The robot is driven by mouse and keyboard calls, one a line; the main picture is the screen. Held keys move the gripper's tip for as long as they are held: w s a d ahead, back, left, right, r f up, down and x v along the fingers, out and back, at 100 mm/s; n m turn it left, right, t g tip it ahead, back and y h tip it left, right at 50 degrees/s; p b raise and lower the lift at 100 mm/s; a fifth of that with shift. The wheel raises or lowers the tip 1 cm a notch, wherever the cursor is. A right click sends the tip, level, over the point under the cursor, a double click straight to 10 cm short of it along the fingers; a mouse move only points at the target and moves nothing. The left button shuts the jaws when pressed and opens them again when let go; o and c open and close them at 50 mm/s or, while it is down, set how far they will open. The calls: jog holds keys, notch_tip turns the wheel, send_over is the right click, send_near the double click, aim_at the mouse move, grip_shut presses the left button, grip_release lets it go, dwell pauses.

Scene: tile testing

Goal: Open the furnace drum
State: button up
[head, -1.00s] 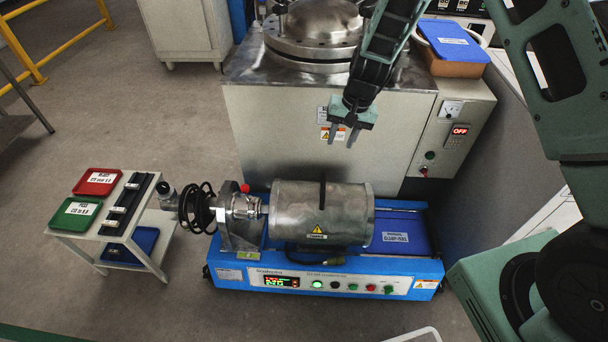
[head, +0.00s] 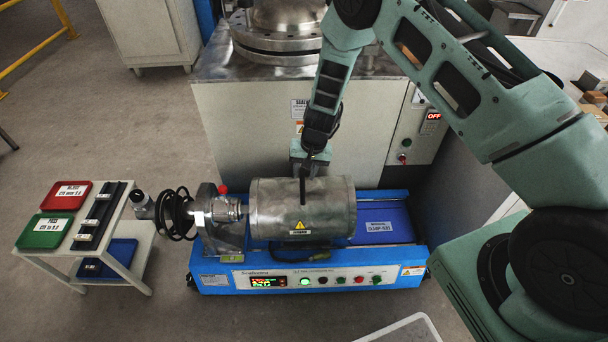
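The furnace drum (head: 270,215) is a grey metal cylinder lying on its side on a blue base. Its shell looks closed. A thin dark upright handle (head: 303,190) stands at the middle of its front upper side, above a yellow warning label. My gripper (head: 306,174) points down at the top of the drum, at or just behind the upper end of the handle. The fingers are small and partly merge with the handle, so I cannot tell whether they touch it or how far apart they are.
The blue base (head: 215,279) has a front panel with several buttons and a lit display. A grey cabinet (head: 240,130) stands close behind it. A small white cart (head: 128,265) with red and green trays stands left. A pale tray edge (head: 405,325) shows at bottom right.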

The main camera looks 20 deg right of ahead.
jog(key=shift+a+f, duration=0.1)
jog(key=shift+f, duration=0.35)
grip_shut()
jog(key=s+d, duration=0.4)
jog(key=d, duration=0.9)
jog(key=s+d, duration=0.4)
jog(key=d, duration=0.9)
jog(key=shift+s+b, duration=0.2)
jog(key=shift+b, duration=0.25)
grip_release()
jog(key=shift+r, duration=0.1)
jog(key=s+d+r+p, duration=0.1)
jog(key=d+r+p, duration=0.1)
jog(key=r, duration=1.5)
jog(key=shift+d, duration=0.55)
